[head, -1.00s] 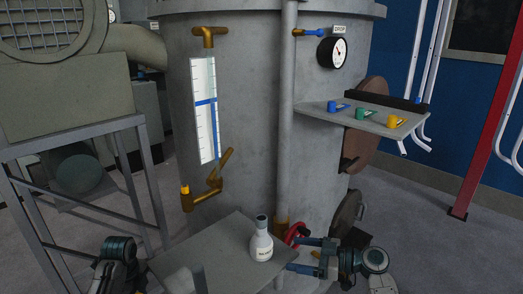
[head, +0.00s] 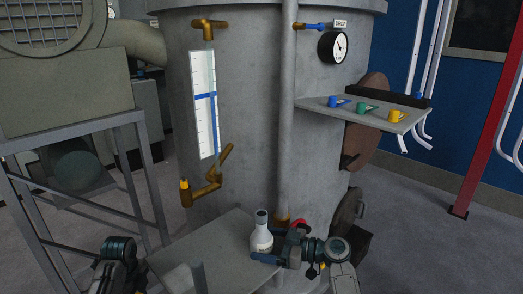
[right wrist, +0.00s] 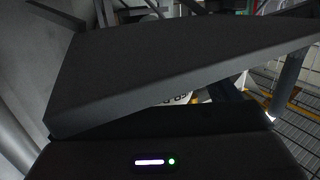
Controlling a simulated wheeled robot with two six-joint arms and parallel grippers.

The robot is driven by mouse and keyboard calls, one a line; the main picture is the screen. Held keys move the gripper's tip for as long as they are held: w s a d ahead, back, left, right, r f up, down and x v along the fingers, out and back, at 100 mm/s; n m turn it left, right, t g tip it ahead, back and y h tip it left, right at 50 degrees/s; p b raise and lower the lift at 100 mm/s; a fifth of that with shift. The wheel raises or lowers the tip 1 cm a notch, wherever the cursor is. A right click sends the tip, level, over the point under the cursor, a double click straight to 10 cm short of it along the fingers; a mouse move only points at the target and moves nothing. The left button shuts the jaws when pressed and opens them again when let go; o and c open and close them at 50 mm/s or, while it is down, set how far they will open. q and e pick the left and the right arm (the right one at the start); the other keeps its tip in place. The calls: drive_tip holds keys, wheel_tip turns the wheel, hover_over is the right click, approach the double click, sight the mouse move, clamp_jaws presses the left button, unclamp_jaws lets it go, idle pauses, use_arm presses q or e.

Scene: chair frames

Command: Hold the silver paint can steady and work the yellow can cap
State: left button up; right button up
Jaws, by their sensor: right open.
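I see no silver paint can and no yellow can cap. A white bottle (head: 261,238) with a dark neck and a small label stands upright on a grey plate (head: 215,250) in front of the big tank. My right gripper (head: 264,258) is open, low at the bottle's right front side; I cannot tell whether it touches. In the right wrist view, a curved white piece with dark letters (right wrist: 178,98), seemingly the bottle, shows in a gap below a dark slab that hides the rest. My left arm shows at the lower left, but its gripper cannot be made out.
The grey tank (head: 250,130) fills the middle, with a sight glass (head: 204,105), brass pipes and a gauge (head: 333,47). A shelf (head: 370,117) at right holds blue, green and yellow mugs (head: 396,116). A red ring (head: 300,225) sits behind my right gripper.

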drive_tip(key=shift+a, duration=0.15)
drive_tip(key=c, duration=1.3)
drive_tip(key=c, duration=0.3)
use_arm(q)
drive_tip(key=shift+f+b, duration=0.35)
use_arm(e)
drive_tip(key=shift+f, duration=0.1)
idle(0.4)
idle(0.3)
